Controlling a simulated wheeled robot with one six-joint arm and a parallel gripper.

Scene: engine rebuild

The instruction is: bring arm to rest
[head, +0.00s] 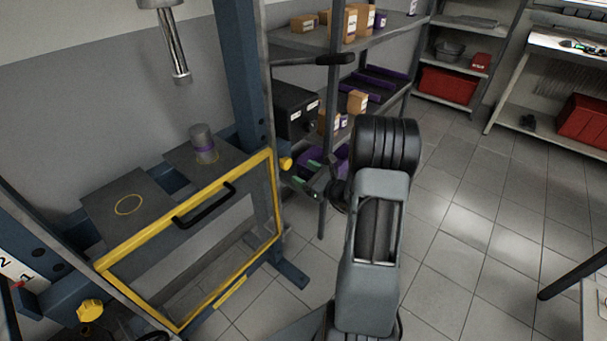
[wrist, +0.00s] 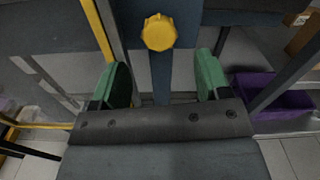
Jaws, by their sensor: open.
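My arm stands in the middle of the head view, with its end reaching left toward the press's right upright. My gripper (wrist: 160,82) shows in the wrist view with its two green-padded fingers wide apart and nothing between them. In the head view my gripper (head: 308,184) is small and partly hidden by my arm. It is beside the yellow knob (head: 286,163) on the blue press frame (head: 240,75). The same yellow knob (wrist: 160,32) shows ahead of the fingers in the wrist view; I cannot tell the exact gap.
The press has a yellow-framed guard (head: 190,240) with a black handle, and a grey cylinder with a purple band (head: 204,145) stands behind it. A shelf rack (head: 355,45) with boxes stands close behind my gripper. Open tiled floor (head: 470,230) lies to the right.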

